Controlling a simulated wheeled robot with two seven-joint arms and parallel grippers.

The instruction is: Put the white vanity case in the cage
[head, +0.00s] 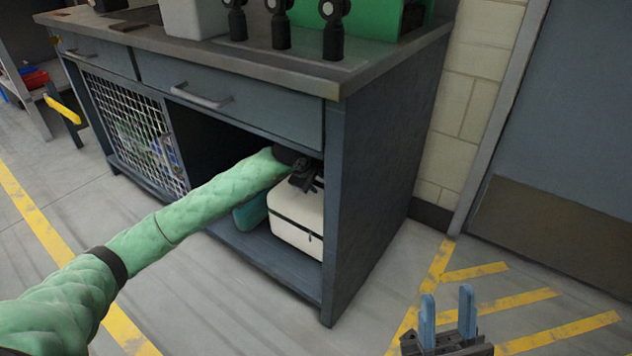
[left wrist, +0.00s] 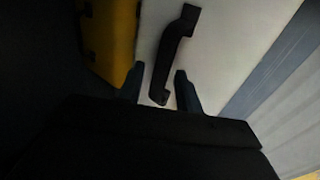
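The white vanity case (head: 297,222) stands at the right end of the cabinet's open lower shelf. My left gripper (head: 303,180) reaches in from the left, just above the case. In the left wrist view, the case's white top (left wrist: 235,40) and its black handle (left wrist: 172,50) show. My left gripper's blue fingers (left wrist: 159,82) are apart, one on each side of the handle's near end; contact cannot be told. The cage (head: 132,125), a white wire-mesh front, covers the cabinet's left part, with items behind it. My right gripper (head: 447,312) is open and empty, low at the right.
A teal case (head: 251,212) lies left of the white case. A yellow case (left wrist: 107,40) shows beside it in the left wrist view. The cabinet's side panel (head: 375,175) bounds the shelf closely on the right; drawers overhang it. The floor in front is clear.

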